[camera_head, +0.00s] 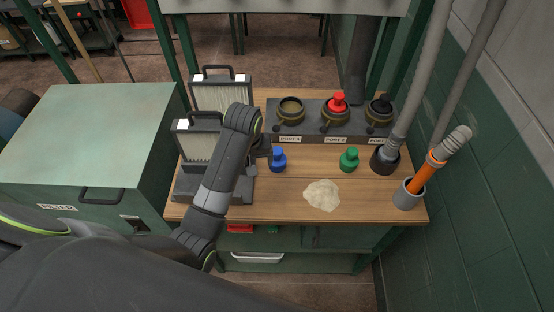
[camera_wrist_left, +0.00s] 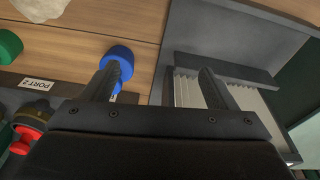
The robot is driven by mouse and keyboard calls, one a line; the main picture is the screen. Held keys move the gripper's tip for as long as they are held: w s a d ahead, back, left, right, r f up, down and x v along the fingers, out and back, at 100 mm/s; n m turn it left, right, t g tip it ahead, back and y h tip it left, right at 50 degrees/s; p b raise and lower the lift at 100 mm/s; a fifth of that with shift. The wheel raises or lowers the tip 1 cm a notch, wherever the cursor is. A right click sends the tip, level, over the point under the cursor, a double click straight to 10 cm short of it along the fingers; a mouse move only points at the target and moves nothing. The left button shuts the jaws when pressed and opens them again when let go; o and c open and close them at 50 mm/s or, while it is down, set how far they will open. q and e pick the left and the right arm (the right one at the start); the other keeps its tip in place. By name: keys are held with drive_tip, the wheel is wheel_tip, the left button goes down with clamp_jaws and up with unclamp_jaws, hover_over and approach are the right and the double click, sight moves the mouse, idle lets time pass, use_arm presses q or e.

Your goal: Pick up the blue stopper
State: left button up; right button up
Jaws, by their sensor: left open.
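The blue stopper (camera_head: 278,160) stands upright on the wooden workbench, in front of the port block. In the left wrist view the blue stopper (camera_wrist_left: 118,55) shows beyond one finger, which covers part of it. My left gripper (camera_wrist_left: 162,68) is open, with nothing between its fingers. In the head view my left gripper (camera_head: 263,145) is mostly hidden behind my forearm, just left of the blue stopper. The stopper is not between the fingers; I cannot tell whether one touches it. My right gripper is not in view.
A green stopper (camera_head: 349,159) and pale powder (camera_head: 322,194) lie right. Filter panels (camera_head: 221,95) stand close left. Bare wood lies before the blue stopper.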

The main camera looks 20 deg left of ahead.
use_arm(q)
drive_tip(key=w+d+r+n, duration=0.1)
drive_tip(key=w+d+r, duration=0.4)
drive_tip(key=w+r, duration=0.3)
drive_tip(key=b, duration=0.5)
hover_over(277, 151)
drive_tip(key=shift+g, duration=0.4)
drive_tip(key=f, duration=0.5)
drive_tip(key=shift+s+d, duration=0.3)
drive_tip(key=shift+s, duration=0.1)
drive_tip(key=f, duration=0.2)
drive_tip(key=f+p, duration=0.1)
drive_tip(key=f, duration=0.3)
drive_tip(key=shift+w+a+f+p, duration=0.25)
drive_tip(key=shift+w+f+p, duration=0.05)
drive_tip(key=shift+w+p, duration=0.1)
drive_tip(key=shift+w+a+f+p, duration=0.15)
drive_tip(key=shift+f+p, duration=0.4)
drive_tip(key=shift+f, duration=1.65)
drive_tip(key=shift+w+f, duration=0.15)
drive_tip(key=shift+f, duration=0.6)
drive_tip(key=c, duration=1.1)
